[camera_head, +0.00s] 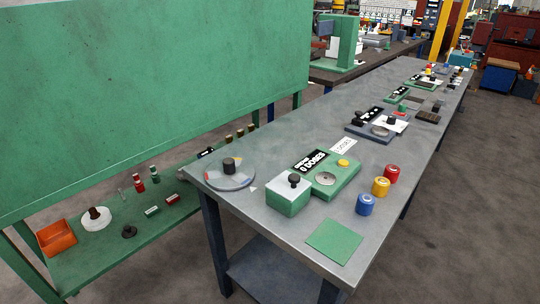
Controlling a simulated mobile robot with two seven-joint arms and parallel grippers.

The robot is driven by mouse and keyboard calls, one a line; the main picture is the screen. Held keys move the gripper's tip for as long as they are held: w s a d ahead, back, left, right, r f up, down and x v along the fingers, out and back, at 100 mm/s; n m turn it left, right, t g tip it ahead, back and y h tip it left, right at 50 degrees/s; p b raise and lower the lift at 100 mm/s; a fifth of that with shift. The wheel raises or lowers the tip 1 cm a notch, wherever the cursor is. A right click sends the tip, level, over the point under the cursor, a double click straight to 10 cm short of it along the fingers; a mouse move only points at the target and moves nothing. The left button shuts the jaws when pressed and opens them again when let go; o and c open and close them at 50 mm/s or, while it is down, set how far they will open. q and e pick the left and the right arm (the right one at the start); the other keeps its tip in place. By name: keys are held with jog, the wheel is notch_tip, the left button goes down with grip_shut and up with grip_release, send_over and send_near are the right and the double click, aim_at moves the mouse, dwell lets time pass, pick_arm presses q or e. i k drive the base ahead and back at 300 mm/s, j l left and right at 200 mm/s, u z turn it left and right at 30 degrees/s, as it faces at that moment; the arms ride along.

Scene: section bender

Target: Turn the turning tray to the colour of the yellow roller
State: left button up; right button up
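The turning tray (237,183) is a round grey disc near the left edge of the grey table, with a dark knob (229,163) standing on it. Coloured patches show on its top, with yellow, blue and red hues visible, though small. A small white pointer (253,189) lies on the table just right of its rim. The yellow roller (380,187) stands upright near the right edge of the table, between a blue roller (365,205) and a red roller (391,174). Neither of my grippers is in view.
A green box with a black knob (289,198) and a green device with a black display (335,184) stand right of the tray. A flat green square (334,241) lies at the front. A large green panel (150,90) rises at the left, above a lower green shelf (100,245).

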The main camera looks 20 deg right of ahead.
aim_at(228, 173)
jog(key=i+j+z, duration=0.1)
jog(key=z, duration=0.25)
jog(key=i+j+z, duration=0.15)
jog(key=z, duration=0.2)
jog(key=i+j+z, duration=0.1)
jog(key=j+z, duration=0.15)
jog(key=z, duration=0.15)
